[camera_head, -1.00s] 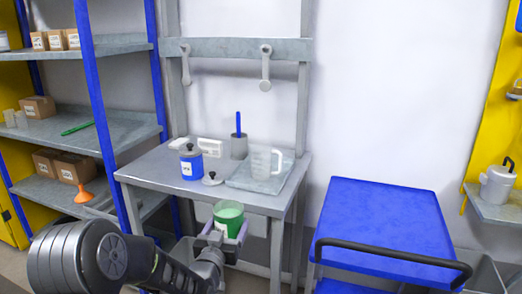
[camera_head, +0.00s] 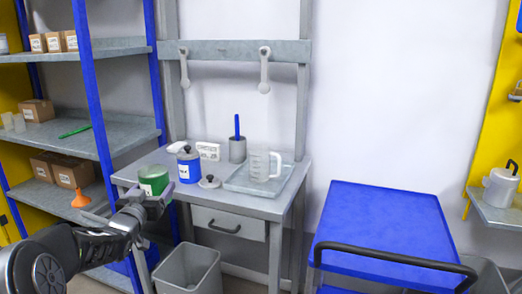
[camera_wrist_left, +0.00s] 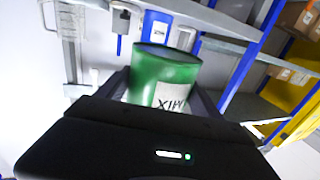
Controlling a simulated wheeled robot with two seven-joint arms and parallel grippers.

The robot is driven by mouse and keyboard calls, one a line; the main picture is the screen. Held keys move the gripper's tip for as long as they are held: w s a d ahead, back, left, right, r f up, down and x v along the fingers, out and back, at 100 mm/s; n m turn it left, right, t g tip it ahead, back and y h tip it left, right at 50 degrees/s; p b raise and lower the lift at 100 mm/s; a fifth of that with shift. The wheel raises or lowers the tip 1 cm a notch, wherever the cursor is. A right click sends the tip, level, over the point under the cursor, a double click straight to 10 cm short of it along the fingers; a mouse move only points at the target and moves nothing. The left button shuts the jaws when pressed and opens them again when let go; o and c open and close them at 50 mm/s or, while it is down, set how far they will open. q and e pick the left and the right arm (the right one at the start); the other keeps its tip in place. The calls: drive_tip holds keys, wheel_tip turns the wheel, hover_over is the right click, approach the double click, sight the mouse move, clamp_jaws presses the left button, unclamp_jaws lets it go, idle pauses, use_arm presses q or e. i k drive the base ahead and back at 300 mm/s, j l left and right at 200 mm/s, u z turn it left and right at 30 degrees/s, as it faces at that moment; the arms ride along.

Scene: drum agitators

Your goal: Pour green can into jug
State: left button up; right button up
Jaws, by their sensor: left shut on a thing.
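The green can (camera_head: 153,180) is in my left gripper (camera_head: 153,194), at the left front of the grey workbench. In the left wrist view the green can (camera_wrist_left: 165,75) sits between the fingers, with a label reading "MIX". The clear jug (camera_head: 262,166) stands in a shallow tray (camera_head: 250,186) on the right part of the bench. The can is left of the jug and apart from it, and looks roughly upright in the head view. The can's contents are hard to see now. My right gripper does not show.
A blue can (camera_head: 190,165) stands between the green can and the jug, with a small lid (camera_head: 209,182) beside it. A grey holder (camera_head: 237,150) with a blue-handled tool is behind. A blue cart (camera_head: 378,225) is at right, a grey bin (camera_head: 188,268) below.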

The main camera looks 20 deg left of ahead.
sight(259, 156)
drive_tip(key=i+l, duration=0.25)
drive_tip(key=i, duration=0.2)
drive_tip(key=i+l, duration=0.3)
drive_tip(key=i, duration=0.15)
